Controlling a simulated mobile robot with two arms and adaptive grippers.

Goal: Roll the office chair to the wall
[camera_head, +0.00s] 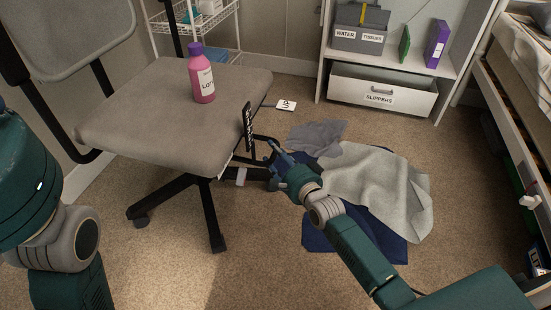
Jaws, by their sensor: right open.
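The office chair stands at the left with a grey seat (170,115), a grey backrest at the upper left and a black base with casters on the carpet. A pink lotion bottle (201,75) stands upright on the seat. The beige wall (283,38) is behind the chair. My right gripper (268,160) is open just beyond the seat's right edge, low near the chair's underside; I cannot tell whether it touches the chair. My left arm (50,220) shows at the left edge, but its gripper is out of view.
Grey and dark blue cloths (385,185) lie on the carpet right of the chair, partly behind my right arm. A white wire rack (215,20) stands behind the chair. A white cabinet (327,75) with a slippers drawer is at the back. A bed (515,120) bounds the right side.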

